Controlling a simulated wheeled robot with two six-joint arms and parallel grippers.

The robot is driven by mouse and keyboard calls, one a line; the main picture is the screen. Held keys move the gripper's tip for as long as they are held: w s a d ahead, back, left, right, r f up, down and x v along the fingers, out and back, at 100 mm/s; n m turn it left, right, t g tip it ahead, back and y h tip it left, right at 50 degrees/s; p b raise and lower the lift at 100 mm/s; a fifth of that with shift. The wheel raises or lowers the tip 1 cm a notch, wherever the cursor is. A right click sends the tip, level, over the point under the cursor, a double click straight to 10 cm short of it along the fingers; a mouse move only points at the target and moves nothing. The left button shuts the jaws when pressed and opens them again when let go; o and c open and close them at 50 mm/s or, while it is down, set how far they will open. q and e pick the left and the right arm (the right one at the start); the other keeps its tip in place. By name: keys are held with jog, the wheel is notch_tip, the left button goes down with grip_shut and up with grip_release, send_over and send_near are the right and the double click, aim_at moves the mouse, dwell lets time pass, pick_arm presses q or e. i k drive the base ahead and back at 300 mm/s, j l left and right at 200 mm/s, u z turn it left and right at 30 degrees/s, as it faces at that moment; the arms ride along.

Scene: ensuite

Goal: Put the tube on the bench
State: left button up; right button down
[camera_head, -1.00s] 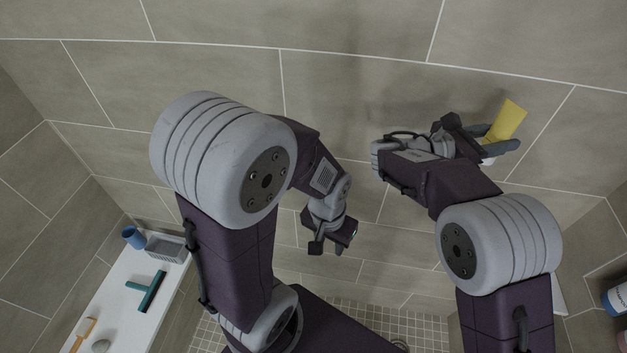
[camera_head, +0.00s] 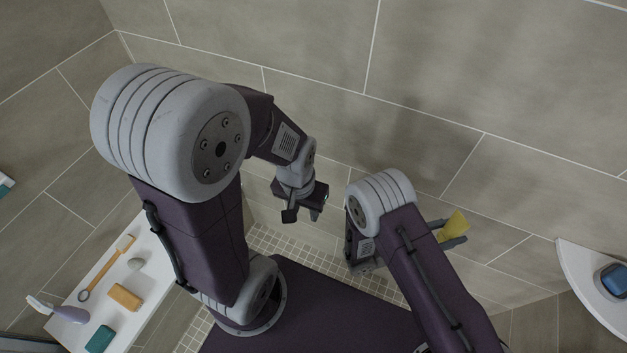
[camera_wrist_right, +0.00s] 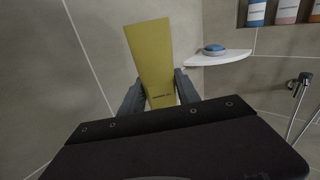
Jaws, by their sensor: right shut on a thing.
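A yellow tube (camera_head: 455,225) is between the fingers of my right gripper (camera_head: 447,235), which is shut on it. In the right wrist view the yellow tube (camera_wrist_right: 154,60) stands nearly upright between the dark fingers of the gripper (camera_wrist_right: 160,97), its flat wide end up. My left gripper (camera_head: 302,212) hangs in mid-air at the picture's middle, with nothing seen in it; its fingers are too small to tell whether they are apart. The white bench (camera_head: 152,300) is at the lower left, partly hidden by my left arm.
A white corner shelf (camera_head: 580,270) with a blue item (camera_head: 613,280) is at the right.

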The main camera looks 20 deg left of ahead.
aim_at(155, 259)
jog(key=j+u, duration=0.15)
jog(key=u, duration=0.35)
jog(key=i+j+u, duration=0.1)
jog(key=u, duration=0.4)
jog(key=j+u, duration=0.1)
jog(key=u, duration=0.4)
jog(key=i+u, duration=0.15)
jog(key=u, duration=0.35)
jog(key=i+u, duration=0.1)
jog(key=u, duration=0.4)
jog(key=i+u, duration=0.1)
jog(key=u, duration=0.35)
